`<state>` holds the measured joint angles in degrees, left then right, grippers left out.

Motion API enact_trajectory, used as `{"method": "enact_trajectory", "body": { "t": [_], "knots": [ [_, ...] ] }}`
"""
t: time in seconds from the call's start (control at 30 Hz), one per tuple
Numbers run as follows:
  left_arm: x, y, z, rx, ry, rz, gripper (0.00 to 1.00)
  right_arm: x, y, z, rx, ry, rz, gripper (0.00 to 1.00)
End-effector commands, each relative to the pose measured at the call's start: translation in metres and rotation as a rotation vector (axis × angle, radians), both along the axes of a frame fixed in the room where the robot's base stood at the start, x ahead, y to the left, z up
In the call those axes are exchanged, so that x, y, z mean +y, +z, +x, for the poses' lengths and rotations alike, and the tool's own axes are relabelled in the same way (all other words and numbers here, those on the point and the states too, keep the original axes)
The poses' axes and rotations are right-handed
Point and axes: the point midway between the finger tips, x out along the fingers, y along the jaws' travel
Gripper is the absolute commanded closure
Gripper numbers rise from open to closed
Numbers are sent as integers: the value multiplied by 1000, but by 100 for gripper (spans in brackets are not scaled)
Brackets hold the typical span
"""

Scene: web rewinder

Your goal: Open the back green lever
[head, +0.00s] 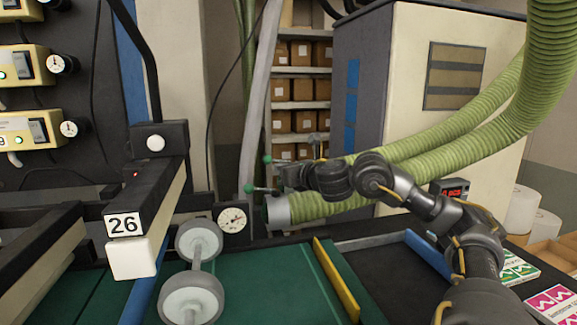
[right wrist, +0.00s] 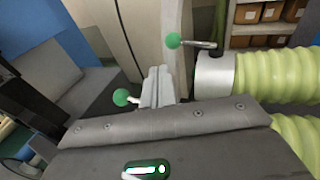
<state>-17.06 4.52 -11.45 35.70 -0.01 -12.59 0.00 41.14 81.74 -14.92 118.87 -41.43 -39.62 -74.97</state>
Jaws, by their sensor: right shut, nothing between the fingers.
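Two small green lever knobs show near the hose collar. The upper one (head: 267,159) is farther back; in the right wrist view it (right wrist: 173,40) sits on a thin metal rod beside the grey collar. The lower, nearer knob (head: 249,188) shows in the right wrist view (right wrist: 121,97) left of my fingers, its rod running toward them. My right gripper (right wrist: 160,86) is shut and empty, its fingertips between the two knobs in that view. In the head view the right gripper (head: 283,180) is close to both levers; contact with either rod is not clear. My left gripper is out of view.
Thick green hoses (head: 440,150) run right from the grey collar (head: 277,212), behind my right arm. A dial gauge (head: 232,219) is left of the collar. Grey rollers (head: 192,292) and a yellow bar (head: 336,280) stand over the green bed in front.

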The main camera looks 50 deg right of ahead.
Motion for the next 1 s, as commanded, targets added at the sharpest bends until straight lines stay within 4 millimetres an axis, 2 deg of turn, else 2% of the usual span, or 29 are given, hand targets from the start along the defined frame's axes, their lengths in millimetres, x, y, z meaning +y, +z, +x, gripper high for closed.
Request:
{"method": "enact_trajectory", "body": {
  "t": [0.2, 0.63, 1.0],
  "knots": [
    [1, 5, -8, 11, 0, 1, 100, 11, 3, -12, 1, 6, 0, 100],
    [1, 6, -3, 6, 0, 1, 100, 11, 4, -15, 1, 3, 0, 100],
    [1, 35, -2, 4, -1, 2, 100, 25, 35, -32, 0, 7, -2, 100]
  ]
}}
